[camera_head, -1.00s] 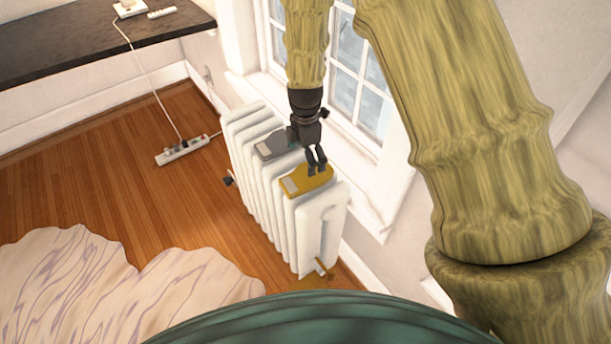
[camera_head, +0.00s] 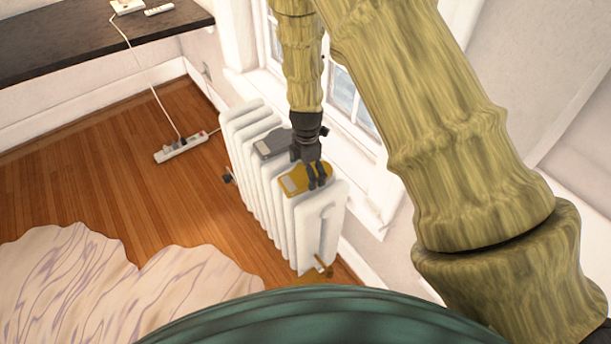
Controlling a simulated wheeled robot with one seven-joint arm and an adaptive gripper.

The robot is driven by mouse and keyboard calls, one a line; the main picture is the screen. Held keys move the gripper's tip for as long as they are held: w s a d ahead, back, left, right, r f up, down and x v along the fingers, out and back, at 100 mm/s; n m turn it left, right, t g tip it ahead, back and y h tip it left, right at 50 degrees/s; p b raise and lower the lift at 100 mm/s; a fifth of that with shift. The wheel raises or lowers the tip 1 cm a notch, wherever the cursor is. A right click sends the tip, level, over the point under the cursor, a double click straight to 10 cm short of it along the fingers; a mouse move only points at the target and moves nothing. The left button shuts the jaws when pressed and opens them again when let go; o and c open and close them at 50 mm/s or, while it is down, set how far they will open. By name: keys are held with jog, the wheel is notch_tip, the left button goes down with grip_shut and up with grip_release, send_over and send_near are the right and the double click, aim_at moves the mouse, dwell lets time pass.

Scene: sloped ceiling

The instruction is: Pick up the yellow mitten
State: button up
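The yellow mitten (camera_head: 298,181) lies flat on top of the white radiator, near its front end, with a pale cuff patch at its left. My gripper (camera_head: 318,184) points down at the right part of the mitten. Its dark fingers overlap the mitten in this view. A narrow gap shows between the fingers, but I cannot tell whether they are closed on the fabric. The mitten still appears to rest on the radiator.
The radiator (camera_head: 247,165) stands below a window. A grey mitten (camera_head: 272,144) lies on it just behind the yellow one. A power strip (camera_head: 181,147) with a cord is on the wood floor, left. A pale rug (camera_head: 70,275) lies at lower left. A dark shelf (camera_head: 60,45) is at upper left.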

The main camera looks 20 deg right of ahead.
jog(key=c, duration=0.9)
jog(key=shift+r, duration=0.15)
